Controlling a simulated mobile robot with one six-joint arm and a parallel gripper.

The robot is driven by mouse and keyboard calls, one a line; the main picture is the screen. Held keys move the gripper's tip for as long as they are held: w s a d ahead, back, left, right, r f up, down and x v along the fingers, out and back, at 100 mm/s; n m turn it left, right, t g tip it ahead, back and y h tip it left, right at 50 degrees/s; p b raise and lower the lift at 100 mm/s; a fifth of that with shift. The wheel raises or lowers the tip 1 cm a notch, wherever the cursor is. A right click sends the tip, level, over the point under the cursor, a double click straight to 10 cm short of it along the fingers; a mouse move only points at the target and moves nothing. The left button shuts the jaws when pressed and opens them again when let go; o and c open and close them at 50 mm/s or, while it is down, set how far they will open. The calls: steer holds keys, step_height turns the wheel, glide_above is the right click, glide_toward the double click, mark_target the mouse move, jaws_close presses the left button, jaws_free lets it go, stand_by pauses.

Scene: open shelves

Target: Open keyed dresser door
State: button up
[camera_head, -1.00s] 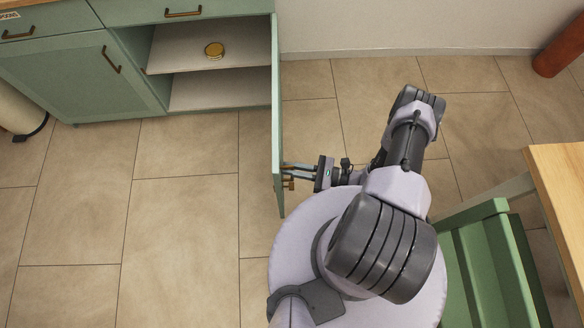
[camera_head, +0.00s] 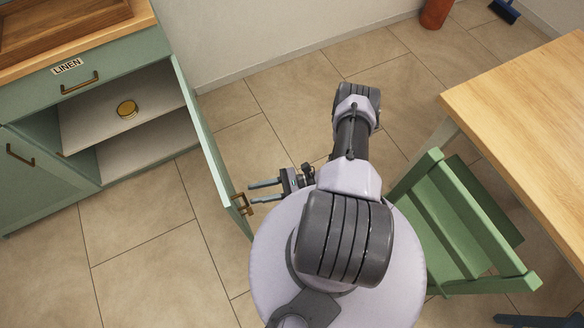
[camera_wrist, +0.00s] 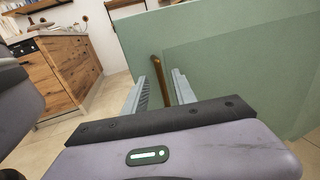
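The green dresser door (camera_head: 208,145) stands swung wide open, with its edge toward me. Its brass handle (camera_head: 241,203) is on the outer face near the free end; the handle also shows in the wrist view (camera_wrist: 163,80). My gripper (camera_head: 251,194) is beside that face, fingers parted and pointing at the door. In the wrist view the handle appears in the gap between the fingertips (camera_wrist: 160,88), with no finger closed on it. In the head view the tips look slightly apart from the handle. No key is visible.
The open dresser compartment shows a shelf (camera_head: 85,115) bearing a round gold tin (camera_head: 127,109). A drawer labelled LINEN (camera_head: 105,80) is above. A green chair (camera_head: 450,225) and wooden table (camera_head: 530,100) stand at right. Floor left of the door is clear.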

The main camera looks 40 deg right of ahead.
steer(key=v, duration=1.2)
steer(key=shift+s+d, duration=0.2)
steer(key=shift+d, duration=0.05)
